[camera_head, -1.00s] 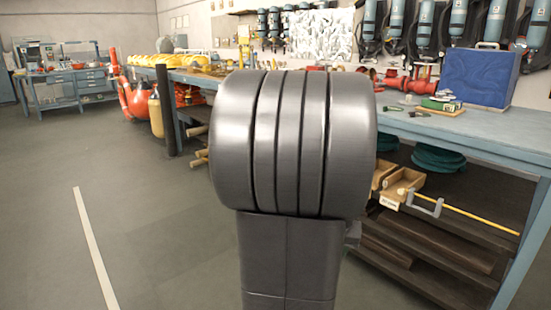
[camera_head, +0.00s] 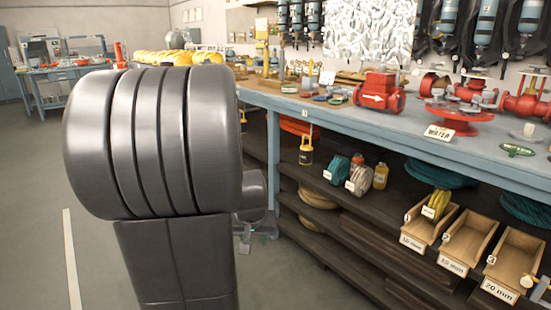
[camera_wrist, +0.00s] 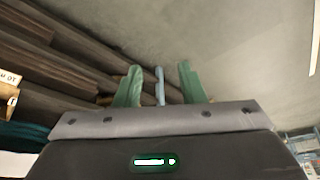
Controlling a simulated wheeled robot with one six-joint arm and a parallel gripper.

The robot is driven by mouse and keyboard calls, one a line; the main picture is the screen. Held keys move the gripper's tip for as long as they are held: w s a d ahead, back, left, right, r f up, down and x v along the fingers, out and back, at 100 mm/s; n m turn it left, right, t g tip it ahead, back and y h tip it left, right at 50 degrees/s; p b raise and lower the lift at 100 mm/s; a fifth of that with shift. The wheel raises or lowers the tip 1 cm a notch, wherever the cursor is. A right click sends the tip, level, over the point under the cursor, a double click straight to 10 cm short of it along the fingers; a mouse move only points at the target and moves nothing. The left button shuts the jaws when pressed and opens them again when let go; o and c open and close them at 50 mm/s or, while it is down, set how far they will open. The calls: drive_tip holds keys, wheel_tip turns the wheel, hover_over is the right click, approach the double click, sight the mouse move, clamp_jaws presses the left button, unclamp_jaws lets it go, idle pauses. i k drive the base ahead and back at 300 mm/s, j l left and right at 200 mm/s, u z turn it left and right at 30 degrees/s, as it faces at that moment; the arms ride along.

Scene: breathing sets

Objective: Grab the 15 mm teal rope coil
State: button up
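A small teal coil (camera_head: 337,169) with a white tag stands on the upper shelf under the bench in the head view, beside a pale grey-beige coil (camera_head: 359,180). The tag is too small to read. Larger dark-teal coils lie further right on that shelf, one behind the bins (camera_head: 440,175) and one at the right edge (camera_head: 527,211). Teal loops (camera_wrist: 22,135) show at the lower left of the wrist view. My gripper (camera_wrist: 158,72) is open and empty, its two green fingers apart in the wrist view. In the head view my arm mostly hides it.
Wooden bins (camera_head: 430,222) with size labels stand on the shelf's right side. A yellow lantern-like item (camera_head: 306,150) and a yellow bottle (camera_head: 380,176) stand near the small coils. The blue bench (camera_head: 470,160) overhangs the shelf. Floor (camera_head: 285,270) is clear in front.

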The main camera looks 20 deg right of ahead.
sight(336, 179)
drive_tip(key=i+z, duration=0.45)
drive_tip(key=i, duration=0.15)
drive_tip(key=i+j+z, duration=0.25)
drive_tip(key=i+z, duration=0.15)
drive_tip(key=i, duration=0.2)
drive_tip(key=i+j+z, duration=0.45)
drive_tip(key=i, duration=0.15)
drive_tip(key=i+j+z, duration=0.45)
